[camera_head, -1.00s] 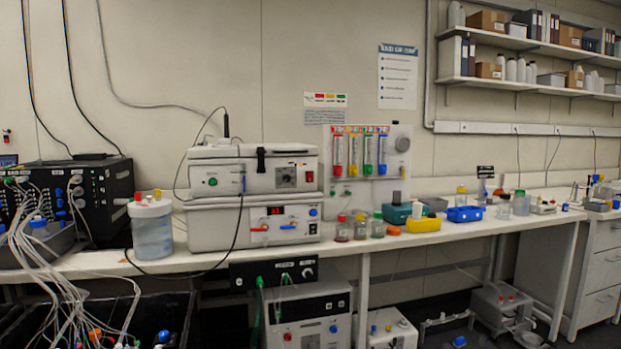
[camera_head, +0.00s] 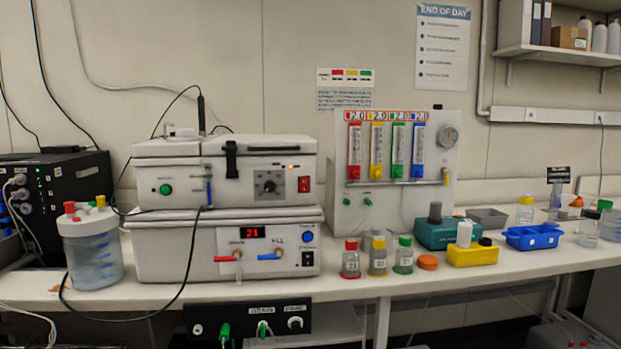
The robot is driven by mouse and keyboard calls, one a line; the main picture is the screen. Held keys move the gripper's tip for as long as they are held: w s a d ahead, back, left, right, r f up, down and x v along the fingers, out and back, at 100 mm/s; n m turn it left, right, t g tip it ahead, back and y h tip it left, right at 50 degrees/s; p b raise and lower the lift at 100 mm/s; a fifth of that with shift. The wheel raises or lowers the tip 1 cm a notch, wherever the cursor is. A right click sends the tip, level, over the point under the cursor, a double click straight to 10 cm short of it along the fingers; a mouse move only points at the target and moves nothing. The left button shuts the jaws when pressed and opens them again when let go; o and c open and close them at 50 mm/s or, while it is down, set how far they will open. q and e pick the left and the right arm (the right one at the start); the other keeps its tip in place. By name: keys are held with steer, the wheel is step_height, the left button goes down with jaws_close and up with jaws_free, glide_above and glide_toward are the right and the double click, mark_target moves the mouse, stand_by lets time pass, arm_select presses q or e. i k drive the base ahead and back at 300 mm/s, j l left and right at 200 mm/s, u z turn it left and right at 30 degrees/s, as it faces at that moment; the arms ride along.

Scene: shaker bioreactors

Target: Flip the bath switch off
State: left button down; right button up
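Two stacked white units stand on the bench. The upper unit (camera_head: 225,180) has a closed lid with a black latch, a green button, a black dial and a red rocker switch (camera_head: 304,184) at its right. A small orange light glows above the dial. The lower unit (camera_head: 180,262) has a lit red display (camera_head: 252,232), red and blue tap levers, a blue knob and a small black switch (camera_head: 308,258) at its lower right. I cannot read which unit is labelled as the bath, or either switch's position. Neither of my grippers is in view.
A jar of bluish liquid (camera_head: 92,248) stands left of the units, with a black cable looping in front. A flowmeter panel (camera_head: 385,165), capped bottles (camera_head: 377,255), a yellow block (camera_head: 472,256) and a blue tray (camera_head: 533,237) are to the right. The bench's front strip is mostly clear.

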mark_target(305, 182)
steer(key=i+l+u, duration=0.3)
steer(key=i+l, duration=0.9)
steer(key=l, duration=0.1)
